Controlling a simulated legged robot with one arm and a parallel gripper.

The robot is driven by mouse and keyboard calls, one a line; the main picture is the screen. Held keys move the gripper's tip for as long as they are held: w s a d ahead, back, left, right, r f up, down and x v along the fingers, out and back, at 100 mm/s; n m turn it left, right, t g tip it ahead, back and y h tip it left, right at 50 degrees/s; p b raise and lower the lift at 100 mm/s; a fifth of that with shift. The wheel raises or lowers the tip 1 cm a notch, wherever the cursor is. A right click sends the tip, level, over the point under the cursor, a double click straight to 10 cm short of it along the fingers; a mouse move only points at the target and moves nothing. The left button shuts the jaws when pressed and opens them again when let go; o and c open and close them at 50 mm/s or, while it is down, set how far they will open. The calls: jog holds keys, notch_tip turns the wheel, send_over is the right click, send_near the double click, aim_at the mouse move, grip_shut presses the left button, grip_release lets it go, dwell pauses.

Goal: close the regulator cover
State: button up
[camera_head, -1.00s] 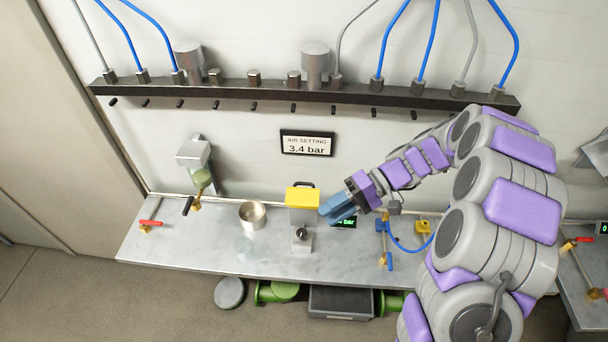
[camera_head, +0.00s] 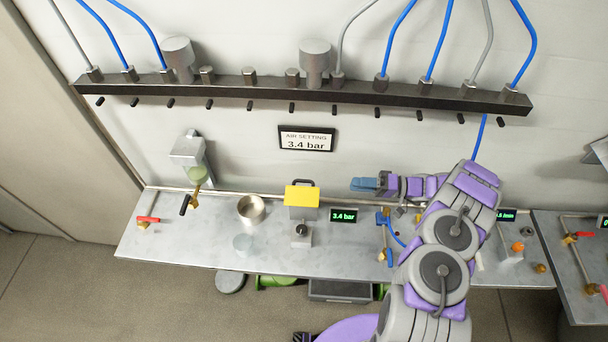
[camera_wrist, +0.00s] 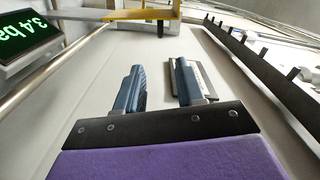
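The regulator cover (camera_head: 301,196) is a yellow piece with a black handle (camera_head: 303,182) at its back edge, on top of a grey box on the bench. The black regulator knob (camera_head: 301,230) shows uncovered in front of it. In the wrist view the yellow cover (camera_wrist: 145,14) is at the top, beyond my fingertips. My gripper (camera_head: 363,184) is right of the cover, pointing left, apart from it. In the wrist view my gripper (camera_wrist: 160,82) has its two blue fingers spread with nothing between them.
A green display (camera_head: 343,216) reading 3.4 bar stands right of the regulator, below my gripper. A metal cup (camera_head: 251,209) stands left. A wall sign (camera_head: 306,139) reads 3.4 bar. A dark manifold bar (camera_head: 240,92) runs above. Blue tubing (camera_head: 391,232) is near my arm.

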aim_at(312, 183)
jog(key=a, duration=1.7)
jog(key=shift+w+a, duration=0.25)
jog(key=shift+w, duration=0.05)
jog(key=shift+c, duration=0.2)
grip_shut()
jog(key=shift+f, duration=0.1)
jog(key=shift+s, duration=0.1)
